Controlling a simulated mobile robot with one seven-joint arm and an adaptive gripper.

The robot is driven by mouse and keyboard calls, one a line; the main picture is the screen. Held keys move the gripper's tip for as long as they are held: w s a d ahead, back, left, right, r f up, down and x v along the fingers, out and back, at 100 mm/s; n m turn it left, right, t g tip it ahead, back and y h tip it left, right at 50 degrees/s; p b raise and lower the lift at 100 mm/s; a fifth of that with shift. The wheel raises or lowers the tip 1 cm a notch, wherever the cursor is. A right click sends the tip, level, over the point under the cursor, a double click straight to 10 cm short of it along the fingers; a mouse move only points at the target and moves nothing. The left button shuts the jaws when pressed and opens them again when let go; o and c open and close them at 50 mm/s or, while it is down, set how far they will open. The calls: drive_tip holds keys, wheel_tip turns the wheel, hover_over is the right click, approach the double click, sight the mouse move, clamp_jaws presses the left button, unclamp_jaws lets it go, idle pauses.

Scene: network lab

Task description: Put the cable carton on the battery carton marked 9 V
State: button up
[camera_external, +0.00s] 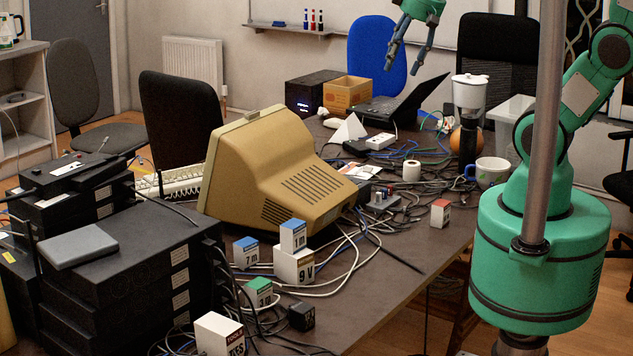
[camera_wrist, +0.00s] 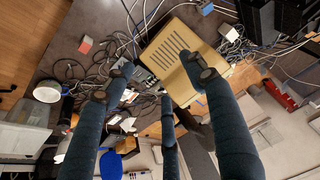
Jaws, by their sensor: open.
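A blue-topped white carton (camera_external: 293,236), its marking like "1 m", appears to rest upright on the white battery carton marked 9 V (camera_external: 294,267). A second blue-topped carton (camera_external: 246,253), its marking like "7 m", stands just left of them on the table. Which of the two is the cable carton I cannot tell for certain. My gripper (camera_external: 404,66) is open and empty, high above the table's far end and well away from the cartons. Its spread fingers show in the wrist view (camera_wrist: 157,82). A blue-topped carton (camera_wrist: 207,9) shows at that view's top edge.
A large beige monitor (camera_external: 272,175) stands behind the cartons. A green-topped carton (camera_external: 258,292), a black box (camera_external: 302,316), a white carton (camera_external: 219,335) and many loose cables lie around them. Stacked black equipment (camera_external: 130,270) rises at left. A red-topped carton (camera_external: 440,214) stands at the right edge.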

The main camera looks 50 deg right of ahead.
drive_tip(key=s+d+r+t, duration=0.1)
drive_tip(key=s+d, duration=0.3)
drive_tip(key=s, duration=0.3)
drive_tip(key=shift+s+r, duration=0.25)
drive_tip(key=shift+r, duration=0.1)
